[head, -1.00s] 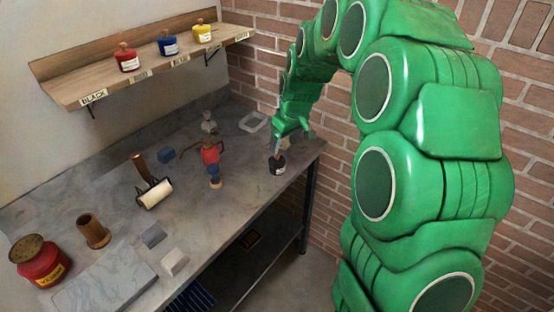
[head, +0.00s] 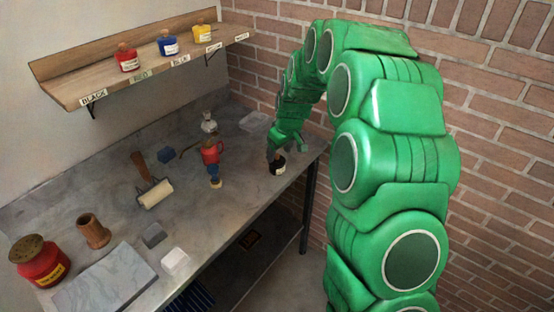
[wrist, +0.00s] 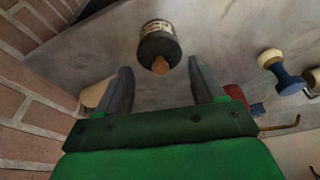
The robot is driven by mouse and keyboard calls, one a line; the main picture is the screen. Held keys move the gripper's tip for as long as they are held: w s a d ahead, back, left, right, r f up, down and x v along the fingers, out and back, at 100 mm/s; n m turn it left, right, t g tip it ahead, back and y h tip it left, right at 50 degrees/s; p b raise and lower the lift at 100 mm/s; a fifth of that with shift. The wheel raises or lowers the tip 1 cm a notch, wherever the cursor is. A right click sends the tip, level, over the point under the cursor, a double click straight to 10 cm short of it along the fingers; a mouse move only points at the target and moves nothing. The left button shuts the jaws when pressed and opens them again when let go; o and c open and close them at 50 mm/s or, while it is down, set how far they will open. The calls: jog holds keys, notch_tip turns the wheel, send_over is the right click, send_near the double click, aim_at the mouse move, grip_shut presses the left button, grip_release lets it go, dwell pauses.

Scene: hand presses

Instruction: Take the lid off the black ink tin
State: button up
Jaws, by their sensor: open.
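The black ink tin (head: 277,167) stands upright near the right end of the grey bench, with a pale label on its side. In the wrist view the tin (wrist: 158,30) shows its dark lid (wrist: 158,50) in place, topped by an orange-brown knob (wrist: 160,66). My gripper (wrist: 158,72) is open, and the knob appears between its two dark fingertips with space on both sides. In the head view my gripper (head: 273,152) is just above and beside the tin. It partly hides the tin's top there, so contact cannot be told from that side.
A red oil can (head: 210,152) and a small blue-and-wood stamp (head: 214,176) stand left of the tin. A roller (head: 155,193) lies farther left. A pale tray (head: 254,122) is behind. The wall shelf (head: 150,68) holds red, blue and yellow tins. A brick wall is close on the right.

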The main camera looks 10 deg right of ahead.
aim_at(277, 157)
jog(key=shift+x, duration=1.1)
jog(key=c, duration=1.2)
